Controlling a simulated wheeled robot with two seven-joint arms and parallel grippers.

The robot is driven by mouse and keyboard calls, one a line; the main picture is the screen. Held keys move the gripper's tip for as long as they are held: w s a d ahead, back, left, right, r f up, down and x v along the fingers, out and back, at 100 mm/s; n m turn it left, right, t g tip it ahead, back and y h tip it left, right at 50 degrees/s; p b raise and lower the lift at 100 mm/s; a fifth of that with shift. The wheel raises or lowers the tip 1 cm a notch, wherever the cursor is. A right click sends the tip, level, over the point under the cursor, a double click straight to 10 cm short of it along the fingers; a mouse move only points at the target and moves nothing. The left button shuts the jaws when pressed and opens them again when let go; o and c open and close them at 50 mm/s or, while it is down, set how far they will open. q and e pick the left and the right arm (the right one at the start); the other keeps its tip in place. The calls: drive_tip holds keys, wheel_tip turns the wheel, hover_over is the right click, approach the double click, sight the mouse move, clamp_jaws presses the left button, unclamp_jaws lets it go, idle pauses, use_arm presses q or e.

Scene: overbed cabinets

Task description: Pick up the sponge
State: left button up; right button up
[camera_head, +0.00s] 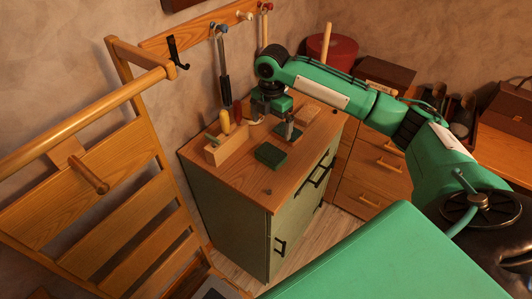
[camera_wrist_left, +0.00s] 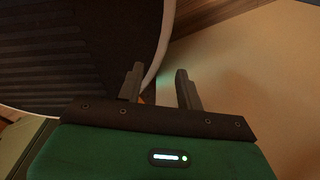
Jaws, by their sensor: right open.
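A dark green block (camera_head: 271,155), which looks like the sponge, lies flat on the top of the green cabinet (camera_head: 262,189), near its front edge. My right gripper (camera_head: 274,121) hangs over the cabinet top, behind the block and apart from it. Its jaws are open. A small dark green piece (camera_head: 291,132) shows just below its right finger; I cannot tell what it is. My left gripper (camera_wrist_left: 160,88) shows in the left wrist view with its two fingers apart and nothing between them.
A wooden holder (camera_head: 227,147) with handled tools stands left of the block. Tools hang from a wall rail (camera_head: 190,33). A wooden ladder-like frame (camera_head: 95,180) stands at the left. Drawers (camera_head: 370,170) are at the right.

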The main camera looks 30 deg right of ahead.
drive_tip(key=p, duration=0.1)
hover_over(271, 153)
wheel_tip(271, 153, down, 8)
drive_tip(key=shift+a+r, duration=0.1)
drive_tip(key=shift+a, duration=0.05)
wheel_tip(271, 153, down, 4)
drive_tip(key=shift+f+p, duration=0.1)
drive_tip(key=shift+p, duration=0.8)
drive_tip(key=shift+f, duration=0.55)
drive_tip(key=c, duration=0.8)
